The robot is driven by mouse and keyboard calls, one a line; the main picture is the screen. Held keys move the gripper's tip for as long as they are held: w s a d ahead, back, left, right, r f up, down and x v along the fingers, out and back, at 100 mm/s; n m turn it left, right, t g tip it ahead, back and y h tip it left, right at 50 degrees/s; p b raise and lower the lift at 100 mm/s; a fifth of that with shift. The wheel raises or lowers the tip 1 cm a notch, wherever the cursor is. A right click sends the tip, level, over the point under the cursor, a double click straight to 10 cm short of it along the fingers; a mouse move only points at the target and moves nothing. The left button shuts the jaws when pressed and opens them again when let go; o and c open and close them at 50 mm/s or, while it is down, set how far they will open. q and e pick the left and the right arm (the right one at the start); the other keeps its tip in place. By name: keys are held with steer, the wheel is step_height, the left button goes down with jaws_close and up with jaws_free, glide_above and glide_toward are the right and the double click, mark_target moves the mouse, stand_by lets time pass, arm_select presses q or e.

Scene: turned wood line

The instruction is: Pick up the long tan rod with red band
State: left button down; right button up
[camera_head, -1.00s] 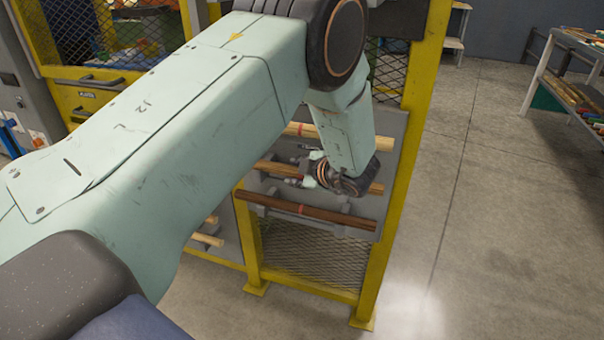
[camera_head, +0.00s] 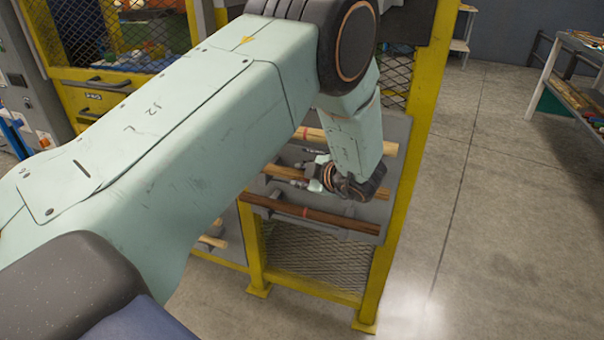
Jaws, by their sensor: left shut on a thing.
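Three rods lie slanted on a grey rack panel (camera_head: 395,131) in the yellow frame. The top rod (camera_head: 312,136) is light tan, with a red band towards its left. The middle rod (camera_head: 281,172) is a darker tan; its centre is hidden behind my left gripper, and I see no band on its visible parts. The bottom rod (camera_head: 330,217) is dark brown with a red band. My left gripper (camera_head: 308,178) reaches down to the middle rod and is shut on it; the fingertips are small and partly hidden. I cannot tell whether this rod is clear of its supports. My right gripper is out of view.
Yellow frame posts (camera_head: 410,180) with wire mesh (camera_head: 315,260) surround the rack. Lighter rod ends (camera_head: 212,241) show on a lower panel at left. A shelf table (camera_head: 570,85) with parts stands at far right. The floor (camera_head: 500,220) between is clear.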

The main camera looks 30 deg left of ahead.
arm_select(q)
steer(key=shift+s+d+r+p, duration=0.15)
steer(key=shift+d+r+p, duration=0.3)
steer(key=shift+r+p, duration=0.25)
steer(key=p+v, duration=1.4)
steer(key=p, duration=0.3)
steer(key=shift+f, duration=0.3)
steer(key=shift+d, duration=0.15)
